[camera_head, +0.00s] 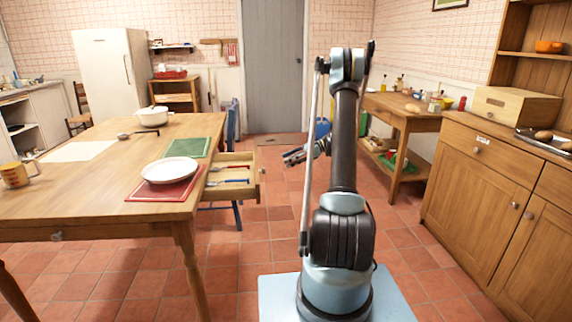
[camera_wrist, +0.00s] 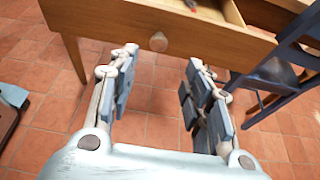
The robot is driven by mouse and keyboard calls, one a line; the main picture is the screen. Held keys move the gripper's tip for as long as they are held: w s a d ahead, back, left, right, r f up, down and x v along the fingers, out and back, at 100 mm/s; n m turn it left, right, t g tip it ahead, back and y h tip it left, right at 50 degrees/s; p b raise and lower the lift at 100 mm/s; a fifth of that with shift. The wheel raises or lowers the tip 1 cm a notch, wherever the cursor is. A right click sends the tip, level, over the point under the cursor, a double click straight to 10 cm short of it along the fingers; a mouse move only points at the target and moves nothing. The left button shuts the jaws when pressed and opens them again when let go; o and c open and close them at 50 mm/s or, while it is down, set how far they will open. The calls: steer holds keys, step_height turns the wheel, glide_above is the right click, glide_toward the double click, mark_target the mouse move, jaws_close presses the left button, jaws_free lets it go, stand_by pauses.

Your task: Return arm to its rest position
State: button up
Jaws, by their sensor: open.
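My arm stands on its light blue base in the middle of the head view. My gripper (camera_head: 292,157) points left toward the table's open drawer (camera_head: 236,176). The drawer sticks out from the right side of the wooden table (camera_head: 95,201), with blue-handled and red items inside. In the wrist view my gripper (camera_wrist: 158,85) is open and empty, its two fingers apart with floor showing between them. The drawer front (camera_wrist: 215,40) and its round knob (camera_wrist: 158,42) are just beyond the fingertips, and I see no contact.
A white plate (camera_head: 169,171) on a red mat and a green mat (camera_head: 188,147) lie on the table. A blue chair (camera_wrist: 280,75) stands beside the drawer. A wooden cabinet (camera_head: 480,175) is on the right, a side table (camera_head: 403,118) behind. Tiled floor is free between.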

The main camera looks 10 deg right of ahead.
steer(key=s+a+r+n+h, duration=0.1)
steer(key=s+r+n+h, duration=0.15)
steer(key=s+r, duration=0.4)
steer(key=s+a+r+n+h, duration=0.2)
steer(key=s+r+n, duration=0.1)
steer(key=s, duration=0.7)
steer(key=s+a+r+n+h, duration=0.1)
steer(key=s+r+n+h, duration=0.15)
steer(key=s+r, duration=0.4)
steer(key=s+d+f+n+h, duration=0.2)
steer(key=s+f+n, duration=0.1)
steer(key=s, duration=0.6)
steer(key=s+d+f+n+t+h, duration=0.1)
steer(key=s+d+f+n+h, duration=0.1)
steer(key=s, duration=0.8)
steer(key=s+d+f+n+t+h, duration=0.1)
steer(key=s+d+f+n+h, duration=0.1)
steer(key=s+f+n, duration=0.3)
steer(key=s+d+f, duration=0.1)
steer(key=s, duration=0.3)
steer(key=shift+s, duration=0.25)
steer(key=shift+d+f, duration=0.1)
steer(key=shift+c, duration=1.4)
